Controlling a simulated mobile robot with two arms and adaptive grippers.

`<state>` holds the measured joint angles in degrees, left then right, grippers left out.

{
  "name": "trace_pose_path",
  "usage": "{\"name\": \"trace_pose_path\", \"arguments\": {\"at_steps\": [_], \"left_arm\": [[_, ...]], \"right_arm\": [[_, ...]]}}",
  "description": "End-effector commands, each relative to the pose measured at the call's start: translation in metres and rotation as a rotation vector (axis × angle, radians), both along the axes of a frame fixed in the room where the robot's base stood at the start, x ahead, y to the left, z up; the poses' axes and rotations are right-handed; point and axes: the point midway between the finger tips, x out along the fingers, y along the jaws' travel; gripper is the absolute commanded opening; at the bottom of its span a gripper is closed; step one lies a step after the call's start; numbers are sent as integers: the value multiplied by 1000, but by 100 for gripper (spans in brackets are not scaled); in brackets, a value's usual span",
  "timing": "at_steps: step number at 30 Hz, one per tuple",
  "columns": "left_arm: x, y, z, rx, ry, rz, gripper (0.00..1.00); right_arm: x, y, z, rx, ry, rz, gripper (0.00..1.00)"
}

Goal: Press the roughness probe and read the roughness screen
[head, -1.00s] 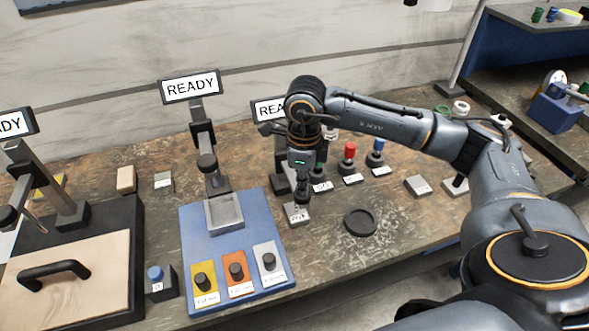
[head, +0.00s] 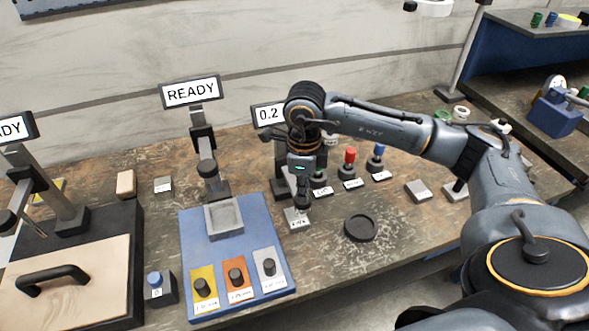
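The roughness screen (head: 267,114) stands behind my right arm in the head view. Its visible left part reads "0.2"; the rest is hidden by the arm. My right gripper (head: 302,203) points down in front of that screen's dark stand, just above a small labelled light grey block (head: 296,219). Its fingers look close together, but they are small and dark, and I cannot tell whether they are shut or touch anything. I cannot make out the roughness probe, which may be behind the gripper. My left gripper is not in view.
A blue board (head: 233,300) with a grey tray and yellow, orange and grey knobbed blocks lies left of the gripper. Another screen (head: 191,92) reads "READY". A black round dish (head: 360,227) lies to the right. Red (head: 350,155) and blue (head: 379,150) topped pieces stand behind.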

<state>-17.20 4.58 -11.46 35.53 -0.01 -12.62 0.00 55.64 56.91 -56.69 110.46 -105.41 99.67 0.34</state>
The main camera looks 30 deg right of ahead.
Motion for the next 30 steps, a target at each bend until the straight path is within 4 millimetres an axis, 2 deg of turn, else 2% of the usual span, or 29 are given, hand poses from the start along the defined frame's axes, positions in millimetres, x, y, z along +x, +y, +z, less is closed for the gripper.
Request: {"name": "trace_pose_path", "arguments": {"at_steps": [3,19,30], "left_arm": [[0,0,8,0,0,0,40],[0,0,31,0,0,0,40],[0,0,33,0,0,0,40]], "right_arm": [[1,0,13,0,-3,0,0],[2,0,58,0,-8,-1,0],[2,-1,63,0,-8,-2,0]]}}
